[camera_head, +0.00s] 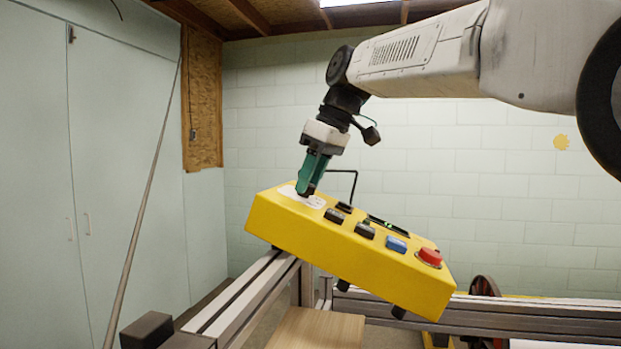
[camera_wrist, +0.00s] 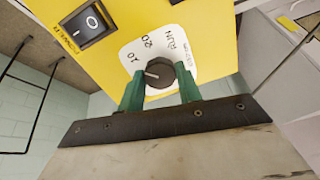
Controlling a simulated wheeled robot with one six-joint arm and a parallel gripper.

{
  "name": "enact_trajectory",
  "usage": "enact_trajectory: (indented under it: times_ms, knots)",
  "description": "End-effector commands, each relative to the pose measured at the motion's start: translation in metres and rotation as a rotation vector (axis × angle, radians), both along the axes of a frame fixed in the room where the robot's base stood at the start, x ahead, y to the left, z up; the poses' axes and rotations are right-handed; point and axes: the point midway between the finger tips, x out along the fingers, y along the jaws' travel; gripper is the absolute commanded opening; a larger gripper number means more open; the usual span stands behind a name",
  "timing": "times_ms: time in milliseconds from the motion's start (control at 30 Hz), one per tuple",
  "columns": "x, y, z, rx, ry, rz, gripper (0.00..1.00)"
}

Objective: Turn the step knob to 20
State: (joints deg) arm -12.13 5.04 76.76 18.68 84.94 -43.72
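The step knob (camera_wrist: 162,73) is a round dark knob on a white label plate on the yellow control box (camera_head: 340,252). In the wrist view its white pointer mark faces left, a little below the printed "10"; "20" and "RUN" follow around the plate, upper left and above. My gripper (camera_wrist: 160,80) has its green fingers on either side of the knob, with no clear gap between fingers and knob. In the head view my gripper (camera_head: 307,190) points down at the left end of the box, and its fingers hide the knob.
The box also carries a black power rocker switch (camera_wrist: 88,23), a blue button (camera_head: 396,244) and a red button (camera_head: 430,257). Metal rails (camera_head: 238,300) lie below the box. A thin black bent rod (camera_head: 354,183) rises behind it.

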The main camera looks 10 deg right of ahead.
Motion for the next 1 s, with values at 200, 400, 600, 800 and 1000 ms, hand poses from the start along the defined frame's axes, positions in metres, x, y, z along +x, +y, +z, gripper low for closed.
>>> enact_trajectory:
  times_ms: [200, 400, 600, 800, 1000]
  knots:
    - [0.0, 0.0, 0.0003, 0.002, 0.005, -0.016, 0.12]
    - [0.0, -0.0001, 0.0004, 0.013, 0.032, -0.087, 0.12]
    - [-0.0001, -0.0001, 0.0006, 0.034, 0.082, -0.224, 0.12]
    - [-0.0002, 0.0, 0.0007, 0.059, 0.141, -0.384, 0.12]
    - [-0.0001, 0.0, 0.0009, 0.081, 0.194, -0.528, 0.12]
